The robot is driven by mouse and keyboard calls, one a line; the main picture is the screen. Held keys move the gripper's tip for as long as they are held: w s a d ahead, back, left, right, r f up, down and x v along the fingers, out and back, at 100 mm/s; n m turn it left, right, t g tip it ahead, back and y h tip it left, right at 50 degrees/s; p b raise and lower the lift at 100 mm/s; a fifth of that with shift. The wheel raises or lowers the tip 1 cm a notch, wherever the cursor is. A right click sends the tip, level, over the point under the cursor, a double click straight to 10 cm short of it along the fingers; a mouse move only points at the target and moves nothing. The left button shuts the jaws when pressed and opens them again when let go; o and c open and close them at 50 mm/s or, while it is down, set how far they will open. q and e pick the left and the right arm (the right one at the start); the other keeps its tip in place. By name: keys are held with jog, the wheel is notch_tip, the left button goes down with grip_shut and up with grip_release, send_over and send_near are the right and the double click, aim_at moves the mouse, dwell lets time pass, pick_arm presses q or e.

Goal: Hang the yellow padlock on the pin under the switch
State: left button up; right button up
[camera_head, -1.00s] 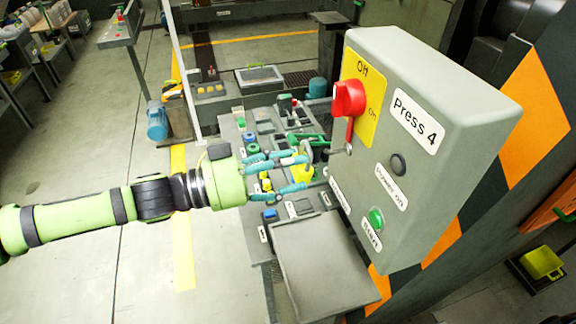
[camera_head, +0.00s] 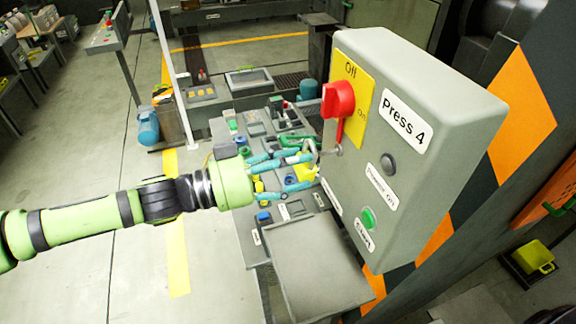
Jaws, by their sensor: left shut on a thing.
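My left gripper (camera_head: 312,167) comes in from the left with its teal fingers shut on the yellow padlock (camera_head: 305,173). The padlock is small and partly hidden by the fingers; its grey shackle shows near the fingertips. The red switch (camera_head: 338,100) sits on a yellow plate marked Off and On, on the grey Press 4 box (camera_head: 418,160). The pin (camera_head: 337,151) sticks out under the switch's red lower part. The padlock is beside and slightly below the pin; I cannot tell whether the shackle touches it. My right gripper is not in view.
Below the switch box is a grey flat panel (camera_head: 318,278). Behind my gripper stands a console with several buttons and labels (camera_head: 262,128). A yellow padlock-like object (camera_head: 533,257) lies in a dark tray at the lower right.

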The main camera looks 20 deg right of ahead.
aim_at(300, 171)
pick_arm(q)
jog(key=shift+w+d, duration=0.1)
jog(key=shift+d, duration=1.55)
jog(key=shift+f+b, duration=0.35)
jog(key=shift+f, duration=0.3)
dwell(0.7)
jog(key=o, duration=1.7)
jog(key=shift+c, duration=0.2)
jog(key=shift+o, duration=0.4)
jog(key=shift+o, duration=1.4)
jog(key=shift+a, duration=0.1)
